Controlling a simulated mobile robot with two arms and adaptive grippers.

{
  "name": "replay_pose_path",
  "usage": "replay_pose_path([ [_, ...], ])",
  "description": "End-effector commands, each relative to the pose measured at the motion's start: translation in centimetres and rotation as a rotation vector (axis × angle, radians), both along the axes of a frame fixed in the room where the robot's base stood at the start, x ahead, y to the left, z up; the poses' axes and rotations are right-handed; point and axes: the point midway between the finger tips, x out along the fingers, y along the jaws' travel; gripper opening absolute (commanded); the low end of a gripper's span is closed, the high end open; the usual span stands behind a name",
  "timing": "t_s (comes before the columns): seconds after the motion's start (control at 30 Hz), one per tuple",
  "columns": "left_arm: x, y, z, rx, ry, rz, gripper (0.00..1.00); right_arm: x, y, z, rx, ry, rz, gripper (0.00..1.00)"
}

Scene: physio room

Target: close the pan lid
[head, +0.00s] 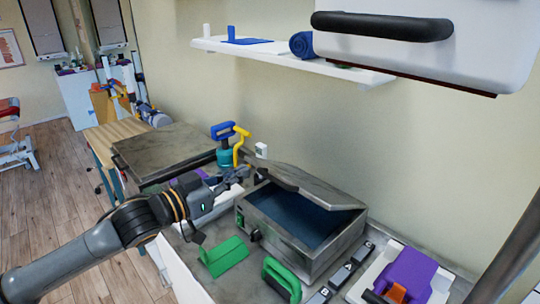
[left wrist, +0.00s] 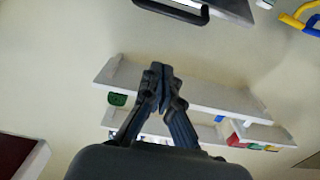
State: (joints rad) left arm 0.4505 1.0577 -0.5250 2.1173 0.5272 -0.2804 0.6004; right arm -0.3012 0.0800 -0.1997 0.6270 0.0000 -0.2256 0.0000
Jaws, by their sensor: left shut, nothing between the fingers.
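The pan is a grey metal box (head: 288,242) on the counter, with a dark blue inside showing. Its grey lid (head: 318,189) stands part open, tilted up along the wall side of the pan. My left gripper (head: 246,172) is at the far left corner of the pan, close to the lid's far end; I cannot tell whether it touches the lid. In the left wrist view its fingers (left wrist: 160,88) are together and empty, in front of the wall and shelves; the pan does not show there. My right gripper is out of view.
A second closed metal box (head: 165,150) stands further left. Green grips (head: 225,255) and a purple item (head: 408,272) lie around the pan's front. A blue-handled teal weight (head: 224,150) stands behind my gripper. A white cabinet with a black handle (head: 382,26) hangs above.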

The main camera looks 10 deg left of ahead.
Motion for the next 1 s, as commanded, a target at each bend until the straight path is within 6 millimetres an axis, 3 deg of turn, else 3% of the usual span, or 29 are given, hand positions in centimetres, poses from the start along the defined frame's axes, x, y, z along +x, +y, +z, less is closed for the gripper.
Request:
replay_pose_path([
  [0.13, 0.2, -0.3, 0.2, -0.015, 0.019, -0.005, 0.0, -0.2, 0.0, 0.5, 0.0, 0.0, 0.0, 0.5],
  [0.27, 1.5, -1.2, 0.4, -0.017, 0.016, -0.005, 0.0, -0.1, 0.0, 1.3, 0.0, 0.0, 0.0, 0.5],
  [0.67, 8.4, -5.9, 0.4, -0.015, 0.014, -0.007, 0.0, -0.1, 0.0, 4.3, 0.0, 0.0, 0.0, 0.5],
  [0.7, 8.0, -5.5, -0.9, -0.01, 0.022, -0.004, 0.0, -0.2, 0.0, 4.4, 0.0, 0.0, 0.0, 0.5],
  [0.8, 7.4, -5.2, -2.2, -0.012, 0.021, -0.005, 0.0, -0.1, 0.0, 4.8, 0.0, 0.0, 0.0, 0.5],
  [1.0, 7.0, -4.9, -3.6, -0.011, 0.016, -0.005, 0.0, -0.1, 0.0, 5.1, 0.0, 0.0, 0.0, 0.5],
])
